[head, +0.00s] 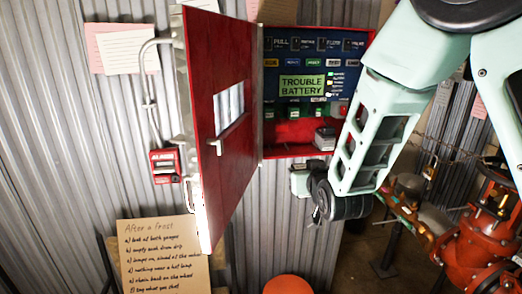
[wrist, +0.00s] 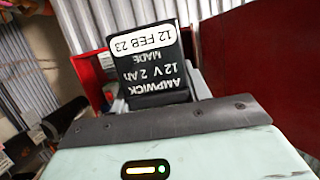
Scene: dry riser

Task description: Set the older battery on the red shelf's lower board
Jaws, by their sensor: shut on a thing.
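My gripper (head: 302,181) is shut on a black battery (wrist: 150,68), which shows close up in the wrist view. Its upside-down label reads AMPWICK, 12V 2Ah, MADE, 12 FEB 23. In the head view my gripper is just below the open red panel box, and the held battery is not clearly visible there. A grey and dark block (head: 325,138) shows at the panel box's lower right; I cannot tell whether it is a battery. I cannot make out the red shelf or its lower board for certain in either view.
The panel box's red door (head: 222,120) stands open left of my gripper. A red alarm box (head: 165,165) hangs on the corrugated wall. A handwritten sign (head: 163,255) stands low left. An orange round top (head: 290,285) is below, and red pipework (head: 485,235) is at right.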

